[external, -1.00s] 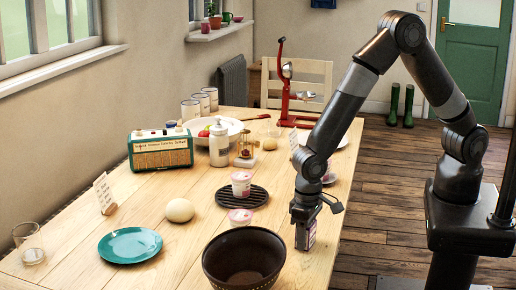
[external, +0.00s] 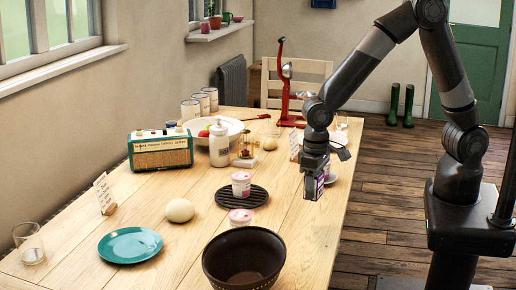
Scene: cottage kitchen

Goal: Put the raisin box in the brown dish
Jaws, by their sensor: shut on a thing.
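My gripper (external: 314,172) is shut on the raisin box (external: 314,188), a small purple box with a pale side. It holds the box upright in the air above the right side of the table, behind and to the right of the dish. The brown dish (external: 243,258), a deep dark-brown bowl, stands at the front of the table. The part of its inside that shows looks empty. The gripper's fingers are partly hidden by its own body.
A teal plate (external: 130,245), a pale round bun (external: 180,210) and a glass (external: 29,244) are on the left. A red juicer-like stand (external: 283,90) is at the back.

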